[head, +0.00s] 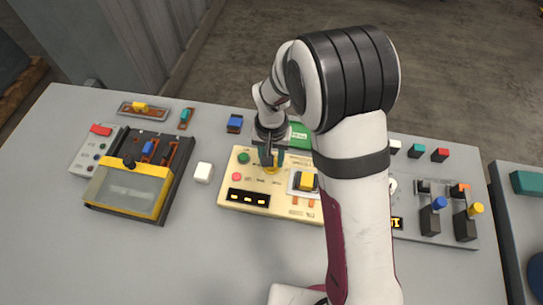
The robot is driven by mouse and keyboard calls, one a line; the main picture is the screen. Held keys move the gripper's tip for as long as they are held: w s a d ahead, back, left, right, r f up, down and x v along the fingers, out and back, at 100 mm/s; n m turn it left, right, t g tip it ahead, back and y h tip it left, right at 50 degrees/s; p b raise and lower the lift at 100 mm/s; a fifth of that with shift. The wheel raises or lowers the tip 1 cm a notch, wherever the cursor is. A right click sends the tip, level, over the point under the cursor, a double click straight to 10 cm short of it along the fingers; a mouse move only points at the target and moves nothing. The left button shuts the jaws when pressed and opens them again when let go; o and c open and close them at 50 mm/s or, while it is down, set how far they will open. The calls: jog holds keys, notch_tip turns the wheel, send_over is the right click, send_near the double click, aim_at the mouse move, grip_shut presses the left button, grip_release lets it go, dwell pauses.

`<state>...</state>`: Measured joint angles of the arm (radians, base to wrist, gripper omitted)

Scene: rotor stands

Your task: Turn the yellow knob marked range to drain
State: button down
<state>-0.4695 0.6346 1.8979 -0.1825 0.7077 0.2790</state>
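A cream control panel (262,205) lies on the grey table in the middle of the head view. A small yellow knob (271,170) sits near its upper middle, partly hidden by my gripper. My gripper (270,163) points down right at this knob, with its dark fingers at the knob's top. Whether the fingers touch or grip the knob cannot be told. The print on the panel is too small to read, so the range and drain marks cannot be made out.
The panel also bears a green button (243,158), a red button (237,177) and a yellow block (307,182) on a white plate. A yellow-edged box (125,190) stands left, a lever panel (450,232) right. My arm hides the panel's right side. The front left table is clear.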

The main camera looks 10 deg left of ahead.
dwell(0.5)
jog(key=shift+c, duration=2.2)
grip_release()
notch_tip(320, 180, up, 16)
jog(key=s+d+m+y, duration=0.1)
jog(key=s+d+m, duration=0.1)
jog(key=s+d, duration=0.5)
jog(key=s+d+r+m, duration=0.1)
jog(key=s+d+m, duration=0.2)
jog(key=s+d, duration=0.4)
jog(key=s, duration=0.7)
jog(key=shift+s+m+y, duration=0.3)
jog(key=shift+s+y, duration=0.05)
jog(key=shift+y, duration=0.05)
